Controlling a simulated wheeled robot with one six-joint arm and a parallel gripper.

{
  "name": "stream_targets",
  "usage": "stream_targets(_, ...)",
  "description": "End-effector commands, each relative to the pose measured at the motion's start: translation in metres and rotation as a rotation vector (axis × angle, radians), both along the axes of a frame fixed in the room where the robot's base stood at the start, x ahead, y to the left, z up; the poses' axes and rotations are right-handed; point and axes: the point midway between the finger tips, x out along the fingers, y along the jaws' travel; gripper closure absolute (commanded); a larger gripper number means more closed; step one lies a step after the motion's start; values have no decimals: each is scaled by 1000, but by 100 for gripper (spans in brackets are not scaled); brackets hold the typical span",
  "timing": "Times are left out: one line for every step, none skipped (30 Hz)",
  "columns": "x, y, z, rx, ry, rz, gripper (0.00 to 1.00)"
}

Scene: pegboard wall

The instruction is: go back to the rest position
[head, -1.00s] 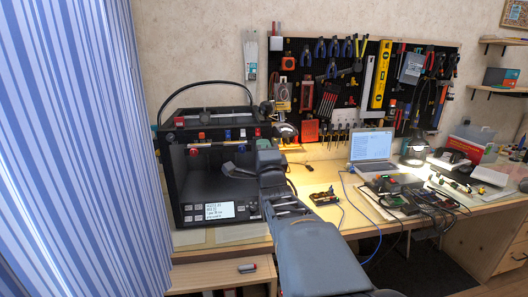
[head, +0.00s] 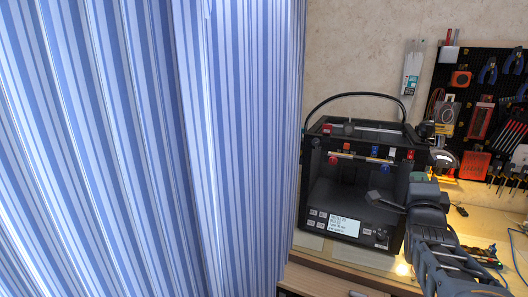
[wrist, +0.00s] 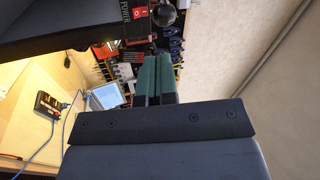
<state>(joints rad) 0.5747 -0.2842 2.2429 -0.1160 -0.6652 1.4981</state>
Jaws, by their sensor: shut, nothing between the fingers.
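My gripper (wrist: 157,78) shows in the wrist view as two green fingers pressed together with nothing between them. In the head view my gripper (head: 418,177) is at the right, small and partly hidden by my own wrist. It stands in front of the right edge of the black 3D printer (head: 312,190). Whether it touches the printer cannot be told. In the wrist view a dark part of the printer (wrist: 60,28) hangs at the upper left, near the fingers.
A blue-striped curtain (head: 150,150) fills the left half of the head view. A tool pegboard (head: 490,60) hangs at the right. The wrist view shows a laptop (wrist: 106,96) and a small dark device (wrist: 47,103) on the bench. Bare wall lies to the right there.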

Motion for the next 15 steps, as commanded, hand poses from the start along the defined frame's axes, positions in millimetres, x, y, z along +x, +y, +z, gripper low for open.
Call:
stream_targets(2,-3,-17,-34,115,-31,100)
stream_targets(2,-5,-31,-60,209,-50,100)
stream_targets(1,-6,-51,-98,348,-68,100)
stream_targets(-1,-6,-66,-130,460,-72,100)
stream_targets(-4,-2,-80,-164,572,-65,100)
stream_targets(-8,6,-97,-214,722,-35,100)
stream_targets(-12,15,-108,-255,832,-2,100)
stream_targets(-17,24,-119,-296,938,39,100)
stream_targets(-24,40,-131,-351,1064,115,100)
stream_targets(-31,53,-139,-394,1155,179,100)
stream_targets(-38,66,-146,-441,1238,246,100)
stream_targets(-49,83,-153,-506,1340,343,100)
stream_targets(-58,97,-157,-555,1407,419,100)
stream_targets(-67,110,-159,-603,1467,497,100)
stream_targets(-80,128,-161,-667,1534,604,100)
